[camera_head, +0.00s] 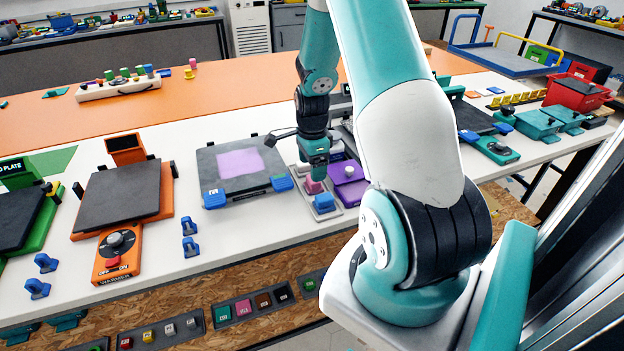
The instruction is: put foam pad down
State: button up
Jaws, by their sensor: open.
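My gripper (314,174) is open and points down over a small grey tray (338,212) in the middle of the table. A small pink block (313,187), which may be the foam pad, is right below the fingertips at the tray. I cannot tell whether the fingers touch it. A blue block (324,203) stands just in front of it in the same tray. A flat lilac square (239,162) lies on a dark grey plate (212,165) with blue corner clips, left of my gripper.
A purple device (350,190) is close on the right of the tray. An orange warmer (117,251) with a dark plate stands to the left. Small blue clips (190,247) lie near the front edge. White table is bare between the warmer and the grey plate.

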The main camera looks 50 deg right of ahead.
notch_tip(320, 180, up, 6)
jog(key=a+r+n+y, duration=0.1)
jog(key=a+r+n, duration=0.35)
jog(key=a, duration=0.35)
jog(key=s+a+r+n+t, duration=0.1)
jog(key=a+r+n, duration=0.2)
jog(key=a+n, duration=0.45)
jog(key=a+r+n+y, duration=0.1)
jog(key=a+r+n, duration=0.3)
jog(key=a, duration=0.5)
jog(key=s+a+r+n+y, duration=0.1)
jog(key=s+a+r+n, duration=0.1)
jog(key=s+a+n, duration=0.5)
jog(key=s+a+r+n+g+y, duration=0.1)
jog(key=s+a+r+n, duration=0.1)
jog(key=s+a+n, duration=0.4)
jog(key=s+n, duration=0.1)
jog(key=n, duration=0.1)
jog(key=shift+s+a+r+n, duration=0.2)
jog(key=shift+a+r+n, duration=0.1)
jog(key=shift+a+r, duration=0.1)
jog(key=shift+c, duration=0.2)
